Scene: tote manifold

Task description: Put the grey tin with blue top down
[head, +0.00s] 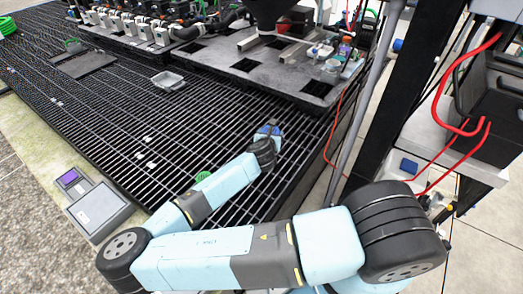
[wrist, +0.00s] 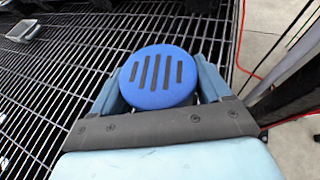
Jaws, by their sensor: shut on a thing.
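In the wrist view, the grey tin's round blue top (wrist: 158,77) with dark slots sits between the two fingers of my gripper (wrist: 158,85). The gripper is shut on the tin. The tin's grey body is hidden below its top. In the head view, my gripper (head: 268,133) is over the right part of the black grating (head: 110,130), and only a little blue of the tin shows there. I cannot tell whether the tin touches the grating.
A small grey tray (head: 168,80) lies on the grating farther back. A grey plate (head: 265,75) with square holes and several small items is behind. A scale (head: 97,208) stands at the left edge. Red cables (head: 465,130) hang at right. Open grating lies left of my gripper.

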